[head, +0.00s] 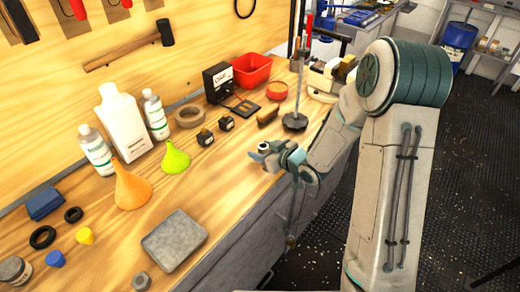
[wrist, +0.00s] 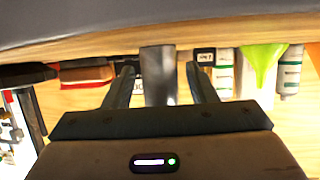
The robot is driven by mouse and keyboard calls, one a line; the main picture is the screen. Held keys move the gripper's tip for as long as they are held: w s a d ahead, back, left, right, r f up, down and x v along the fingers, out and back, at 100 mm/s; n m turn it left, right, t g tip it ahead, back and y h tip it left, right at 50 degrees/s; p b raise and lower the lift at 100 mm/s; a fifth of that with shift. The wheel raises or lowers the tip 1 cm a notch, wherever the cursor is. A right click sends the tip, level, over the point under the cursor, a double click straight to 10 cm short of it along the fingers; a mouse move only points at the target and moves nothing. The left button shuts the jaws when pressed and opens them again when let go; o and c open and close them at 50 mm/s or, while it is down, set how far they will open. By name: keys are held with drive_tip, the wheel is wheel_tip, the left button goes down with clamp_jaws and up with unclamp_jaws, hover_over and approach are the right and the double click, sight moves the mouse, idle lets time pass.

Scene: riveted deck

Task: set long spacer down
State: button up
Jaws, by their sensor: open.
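The long spacer (wrist: 158,78) is a grey metal cylinder in the wrist view, between the two fingers of my gripper (wrist: 163,71). A gap shows between it and each finger, so the gripper is open around it. In the head view my gripper (head: 264,155) is low over the front edge of the wooden workbench (head: 225,190). A small pale round end with a dark centre, likely the spacer's top (head: 263,146), shows at the fingers. The spacer's foot is hidden, so its contact with the bench cannot be seen.
A dark-based stand with a rod (head: 295,122) is behind my gripper. A brown brush-like block (head: 267,117), small black blocks (head: 226,123) and a green funnel (head: 175,158) are nearby. A grey flat box (head: 174,240) lies at the front. Bare bench lies left of my gripper.

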drive_tip(key=s+d+r+m+h, duration=0.2)
drive_tip(key=s+d+r+h, duration=0.1)
drive_tip(key=d, duration=0.3)
drive_tip(key=s+d+r+m+g+h, duration=0.1)
drive_tip(key=s+d+r+m+h, duration=0.1)
drive_tip(key=s+d+r+h, duration=0.3)
drive_tip(key=s+d+r+m+h, duration=0.1)
drive_tip(key=s+d+r+h, duration=0.1)
drive_tip(key=d, duration=0.5)
drive_tip(key=s+a+r+m+g, duration=0.1)
drive_tip(key=s+r+m+g, duration=0.1)
drive_tip(key=s, duration=0.6)
drive_tip(key=s+a+r+m+g, duration=0.1)
drive_tip(key=s+r+m+g, duration=0.1)
drive_tip(key=s, duration=0.6)
drive_tip(key=shift+s+a+r+g+y, duration=0.15)
drive_tip(key=shift+a+r+g+y, duration=0.15)
drive_tip(key=shift+g, duration=0.5)
